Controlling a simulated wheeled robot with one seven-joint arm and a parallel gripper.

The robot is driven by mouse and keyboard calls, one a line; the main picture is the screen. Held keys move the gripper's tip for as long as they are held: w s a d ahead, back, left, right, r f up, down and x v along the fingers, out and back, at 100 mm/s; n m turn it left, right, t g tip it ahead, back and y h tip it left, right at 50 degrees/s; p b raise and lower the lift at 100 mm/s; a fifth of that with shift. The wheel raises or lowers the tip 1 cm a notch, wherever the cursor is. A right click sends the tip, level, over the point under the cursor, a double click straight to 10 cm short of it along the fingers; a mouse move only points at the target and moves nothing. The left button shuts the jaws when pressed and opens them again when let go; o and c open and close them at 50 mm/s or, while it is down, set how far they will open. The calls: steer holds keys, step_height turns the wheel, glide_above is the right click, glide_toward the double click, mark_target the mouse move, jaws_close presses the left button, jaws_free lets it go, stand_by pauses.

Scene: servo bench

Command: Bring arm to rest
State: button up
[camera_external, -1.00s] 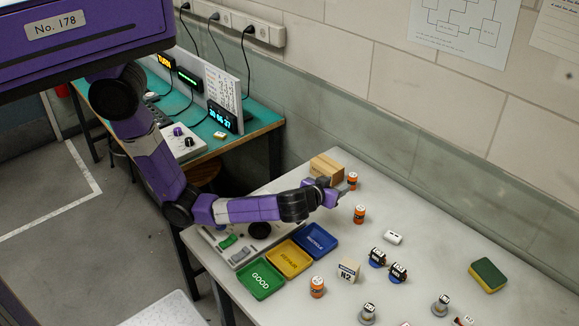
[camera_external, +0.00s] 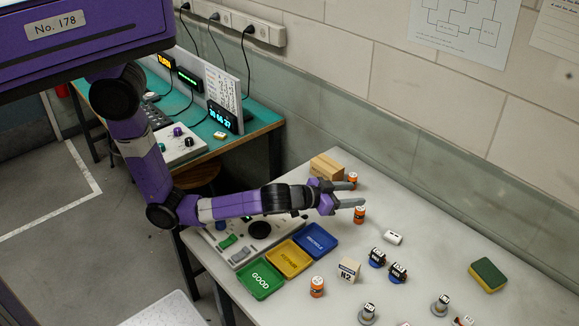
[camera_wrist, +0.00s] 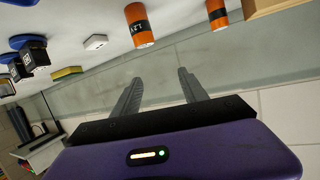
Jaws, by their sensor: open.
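My purple arm reaches across the back left of the white bench (camera_external: 420,205). My gripper (camera_external: 357,189) is open and empty, its two grey fingers spread and pointing right. In the wrist view the gripper (camera_wrist: 155,90) also shows apart fingers with nothing between them. One orange battery (camera_external: 359,214) stands just below the nearer finger, and another (camera_external: 352,179) is beside the farther finger. In the wrist view the orange batteries (camera_wrist: 138,27) are beyond the fingertips. I cannot tell whether the fingers touch them.
A wooden block (camera_external: 325,167) lies behind my gripper. Green (camera_external: 261,292), yellow (camera_external: 290,271) and blue (camera_external: 328,252) trays stand in front. A white box (camera_external: 393,237), several servos (camera_external: 398,272), an N2 block (camera_external: 349,267) and a sponge (camera_external: 488,275) lie to the right. The wall is close behind.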

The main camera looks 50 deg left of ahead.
steer(key=s+a+r+n+y, duration=0.1)
steer(key=s+a+n+y, duration=0.1)
steer(key=s+a, duration=1.3)
steer(key=s+a+r+n+y, duration=0.1)
steer(key=s+a+n+y, duration=0.1)
steer(key=s+a, duration=1.2)
steer(key=a, duration=0.7)
steer(key=shift+s+t, duration=0.4)
steer(key=shift+o, duration=0.4)
